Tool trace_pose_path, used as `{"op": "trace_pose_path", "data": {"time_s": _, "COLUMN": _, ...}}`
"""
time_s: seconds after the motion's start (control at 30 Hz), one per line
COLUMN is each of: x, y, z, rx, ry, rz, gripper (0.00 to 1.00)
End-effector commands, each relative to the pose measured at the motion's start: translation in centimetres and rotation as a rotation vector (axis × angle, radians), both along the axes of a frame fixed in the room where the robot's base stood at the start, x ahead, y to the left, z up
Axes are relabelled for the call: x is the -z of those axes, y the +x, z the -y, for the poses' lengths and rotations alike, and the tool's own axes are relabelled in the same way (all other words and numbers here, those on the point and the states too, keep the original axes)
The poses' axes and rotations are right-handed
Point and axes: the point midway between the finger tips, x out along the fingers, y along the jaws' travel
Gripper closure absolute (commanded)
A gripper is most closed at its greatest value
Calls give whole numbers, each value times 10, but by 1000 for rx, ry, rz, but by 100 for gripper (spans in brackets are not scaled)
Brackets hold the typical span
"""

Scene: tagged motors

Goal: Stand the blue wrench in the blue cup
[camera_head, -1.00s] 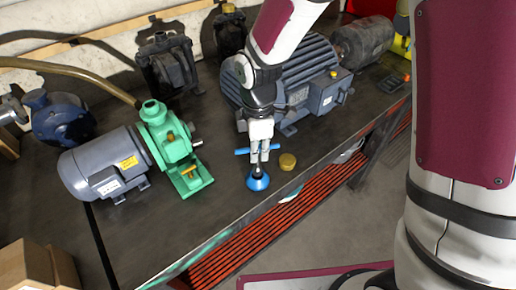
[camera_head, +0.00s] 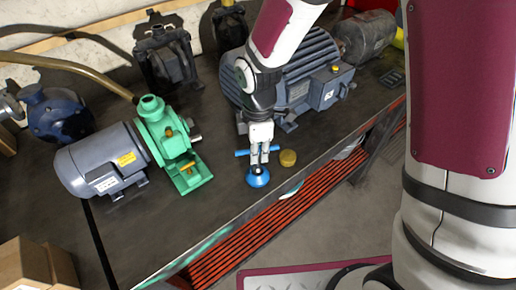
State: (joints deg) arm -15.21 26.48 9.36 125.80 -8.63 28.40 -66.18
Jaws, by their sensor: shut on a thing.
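My gripper (camera_head: 259,162) is shut on the blue wrench (camera_head: 242,153), a T-shaped tool with its blue crossbar level and showing on both sides of the fingers. The wrench's shaft points down and is mostly hidden by the fingers. The blue cup (camera_head: 258,181) stands on the dark bench right below the fingertips. The wrench's lower end is over or inside the cup's dark mouth; I cannot tell how deep.
A green-and-grey pump (camera_head: 165,140) stands to the left. The bench's front edge (camera_head: 230,215) runs close in front of the blue cup.

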Motion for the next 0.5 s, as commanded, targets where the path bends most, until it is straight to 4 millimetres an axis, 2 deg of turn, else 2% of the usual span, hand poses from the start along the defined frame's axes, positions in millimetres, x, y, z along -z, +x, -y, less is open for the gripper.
{"op": "trace_pose_path", "data": {"time_s": 0.5, "x": 12, "y": 0, "z": 0, "rx": -1, "ry": 0, "rz": 0, "gripper": 100}}
